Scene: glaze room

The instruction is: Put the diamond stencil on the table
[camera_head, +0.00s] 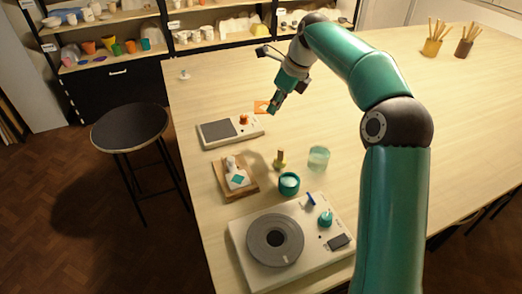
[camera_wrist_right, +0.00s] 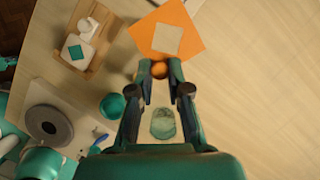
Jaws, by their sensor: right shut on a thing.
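The diamond stencil is an orange square sheet with a square cut-out and a round orange knob. In the right wrist view the stencil (camera_wrist_right: 145,38) lies at the fingertips, its cut-out showing pale table. My right gripper (camera_head: 273,106) is shut on the knob. In the head view the stencil (camera_head: 260,106) shows small beside the gripper, partly hidden by it. It is over the table (camera_head: 400,130), beyond the scale; I cannot tell its exact height. A white tile with a teal diamond (camera_head: 238,180) sits on a wooden tray (camera_head: 224,186). My left gripper is not in view.
A scale (camera_head: 212,139) with an orange item (camera_head: 243,119) stands left of the gripper.

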